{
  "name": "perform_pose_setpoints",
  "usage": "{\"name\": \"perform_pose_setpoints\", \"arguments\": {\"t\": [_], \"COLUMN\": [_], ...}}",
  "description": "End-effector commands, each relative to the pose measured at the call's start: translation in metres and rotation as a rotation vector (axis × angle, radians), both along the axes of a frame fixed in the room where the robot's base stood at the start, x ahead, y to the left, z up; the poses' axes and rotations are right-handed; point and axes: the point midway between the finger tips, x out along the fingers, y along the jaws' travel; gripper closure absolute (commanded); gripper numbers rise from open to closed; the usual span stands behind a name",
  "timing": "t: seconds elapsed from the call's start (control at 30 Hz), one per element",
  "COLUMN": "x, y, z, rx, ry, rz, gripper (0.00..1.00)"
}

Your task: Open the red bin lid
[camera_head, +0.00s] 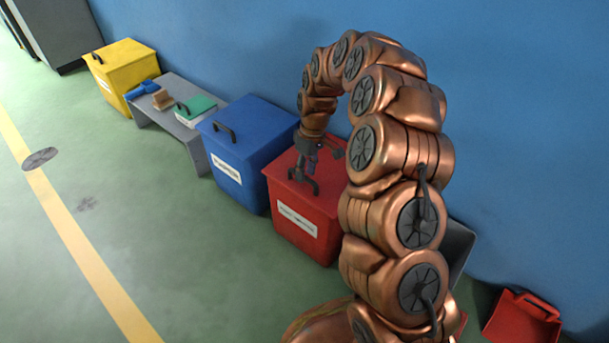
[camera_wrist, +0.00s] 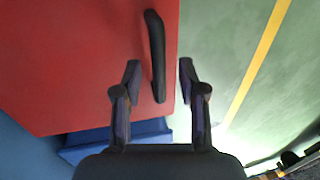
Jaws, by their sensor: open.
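The red bin (camera_head: 302,222) stands against the blue wall, with a white label on its front and a closed red lid (camera_wrist: 90,60). A dark handle (camera_wrist: 156,55) lies along the lid's front edge; it also shows in the head view (camera_head: 303,176). My gripper (camera_wrist: 158,75) is open above the lid. In the wrist view the near end of the handle lies between its two fingers. I cannot tell whether the fingers touch the handle. In the head view my gripper (camera_head: 322,151) is close over the lid and my arm hides the bin's right side.
A blue bin (camera_head: 240,150) stands close at the left of the red one. Farther left are a grey bench (camera_head: 172,122) with small items and a yellow bin (camera_head: 122,70). A red tray-like object (camera_head: 522,318) lies at lower right. The green floor in front is clear.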

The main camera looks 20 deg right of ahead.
Motion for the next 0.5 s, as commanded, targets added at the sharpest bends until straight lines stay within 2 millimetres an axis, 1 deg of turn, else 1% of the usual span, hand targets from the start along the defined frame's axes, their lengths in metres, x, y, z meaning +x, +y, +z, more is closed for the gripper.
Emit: {"name": "perform_pose_setpoints", "arguments": {"t": [0.03, 0.1, 0.33, 0.37, 0.5], "x": [-0.0006, -0.0005, 0.0000, 0.0000, -0.0001], "y": [0.0008, 0.0012, 0.0013, 0.0012, 0.0012], "z": [-0.0058, -0.0083, -0.0079, -0.0079, -0.0078], "rx": [0.000, 0.000, 0.000, 0.000, 0.000], "ry": [0.000, -0.001, -0.003, -0.003, -0.003], "rz": [0.000, 0.000, -0.002, -0.002, -0.002], "gripper": [0.59, 0.59, 0.59, 0.61, 0.75]}}
